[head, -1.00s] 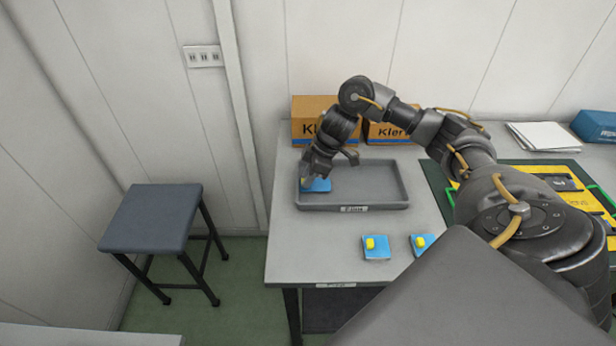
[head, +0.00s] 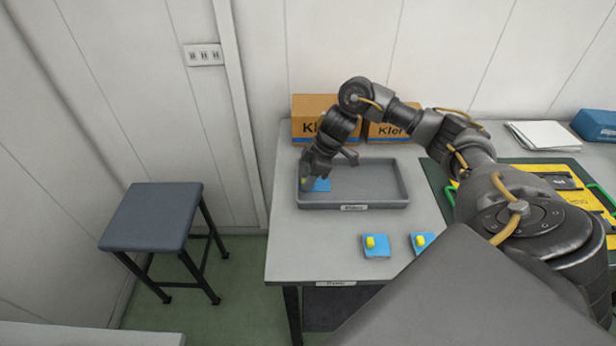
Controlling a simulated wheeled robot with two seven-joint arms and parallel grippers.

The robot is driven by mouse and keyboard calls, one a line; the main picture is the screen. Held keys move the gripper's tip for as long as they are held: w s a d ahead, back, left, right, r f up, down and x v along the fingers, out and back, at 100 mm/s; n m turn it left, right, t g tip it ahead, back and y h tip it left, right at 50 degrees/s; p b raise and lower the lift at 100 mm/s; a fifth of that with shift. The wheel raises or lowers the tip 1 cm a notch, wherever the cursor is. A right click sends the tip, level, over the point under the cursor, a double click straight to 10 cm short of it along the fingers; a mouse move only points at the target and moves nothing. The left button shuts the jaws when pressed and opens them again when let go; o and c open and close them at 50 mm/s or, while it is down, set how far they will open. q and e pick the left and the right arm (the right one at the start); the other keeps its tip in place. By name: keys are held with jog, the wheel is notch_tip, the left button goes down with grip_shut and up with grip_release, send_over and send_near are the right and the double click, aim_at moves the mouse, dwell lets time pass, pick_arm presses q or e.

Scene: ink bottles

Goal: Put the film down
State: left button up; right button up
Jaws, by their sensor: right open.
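A blue film (head: 322,185) lies in the left end of the grey tray (head: 385,203), on its floor as far as I can see. My right gripper (head: 311,183) is open over the film's left part, its fingers pointing down into the tray. A bit of yellow shows between the fingers. The gripper hides part of the film, and I cannot tell whether they touch. My left gripper is not in view.
Two blue pieces with yellow tops, one left (head: 376,245) and one right (head: 422,242), lie in front of the tray. Cardboard boxes (head: 309,108) stand behind it. A stool (head: 151,216) stands left of the table. The tray's right part is empty.

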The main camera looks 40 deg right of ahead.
aim_at(324, 184)
jog(key=p+v, duration=0.2)
jog(key=v, duration=1)
jog(key=shift+r, duration=0.45)
jog(key=shift+a, duration=0.1)
